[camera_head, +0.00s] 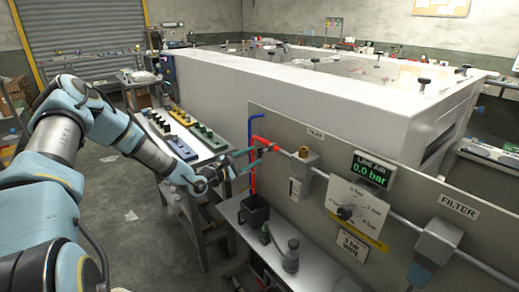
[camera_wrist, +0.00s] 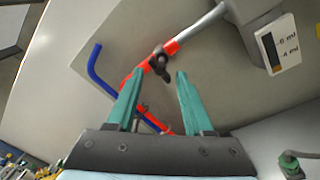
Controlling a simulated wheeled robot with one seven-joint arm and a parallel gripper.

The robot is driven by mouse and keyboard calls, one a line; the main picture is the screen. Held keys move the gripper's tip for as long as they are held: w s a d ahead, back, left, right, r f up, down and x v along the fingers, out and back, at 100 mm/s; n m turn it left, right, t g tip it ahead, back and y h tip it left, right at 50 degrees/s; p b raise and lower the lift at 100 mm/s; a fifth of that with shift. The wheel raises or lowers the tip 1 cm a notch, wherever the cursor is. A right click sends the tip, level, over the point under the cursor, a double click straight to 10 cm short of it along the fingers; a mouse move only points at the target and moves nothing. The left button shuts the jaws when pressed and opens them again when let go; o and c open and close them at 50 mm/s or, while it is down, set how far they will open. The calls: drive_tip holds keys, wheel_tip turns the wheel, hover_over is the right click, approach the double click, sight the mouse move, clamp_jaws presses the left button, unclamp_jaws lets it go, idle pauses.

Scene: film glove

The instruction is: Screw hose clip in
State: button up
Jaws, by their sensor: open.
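A dark clip with a small knob (camera_wrist: 160,62) sits around the upper end of the red hose (camera_wrist: 140,73), by the grey pipe (camera_wrist: 202,27). I take it to be the hose clip. In the head view the red hose (camera_head: 254,170) rises and bends right to the pipe, with the dark clip (camera_head: 272,148) near the joint. My gripper (camera_wrist: 160,74) is open, its two teal fingers spread on either side of the clip's lower end in the wrist picture. I cannot tell whether they touch it. In the head view my gripper (camera_head: 246,160) is left of the hose joint.
A blue pipe (camera_wrist: 96,67) stands left of the red hose. A grey panel carries a "0.0 bar" display (camera_head: 371,171), a dial plate (camera_head: 356,207) and a filter box (camera_head: 437,241). A black container (camera_head: 253,212) stands below. A table with coloured trays (camera_head: 180,135) is to the left.

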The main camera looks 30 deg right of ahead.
sight(259, 153)
drive_tip(key=shift+p+x, duration=0.6)
drive_tip(key=shift+x, duration=1.8)
drive_tip(key=shift+s, duration=0.1)
clamp_jaws()
